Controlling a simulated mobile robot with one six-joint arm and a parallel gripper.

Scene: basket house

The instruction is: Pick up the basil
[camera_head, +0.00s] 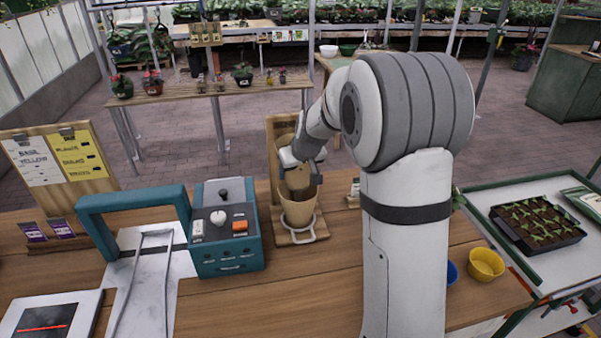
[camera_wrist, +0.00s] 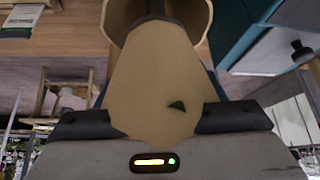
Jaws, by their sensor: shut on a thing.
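My gripper (camera_head: 303,172) is above a tan pot (camera_head: 298,208) on a wooden stand with a pale ring. In the wrist view, my gripper (camera_wrist: 155,122) is shut on a tan piece (camera_wrist: 150,80) with a small dark green mark. This piece fills the room between the dark fingers. The tan rim (camera_wrist: 205,18) of an open container shows just beyond it. I cannot tell whether the held piece is apart from the pot or touches it. No basil plant can be made out. A card (camera_head: 40,158) on the board at left reads "BASIL YELLOW".
A teal machine (camera_head: 225,235) with knobs stands close left of the pot, beside a teal-framed device (camera_head: 135,200). At right are a yellow pot (camera_head: 486,264), a blue pot (camera_head: 452,272) and a seedling tray (camera_head: 540,222). Bare wood lies in front of the stand.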

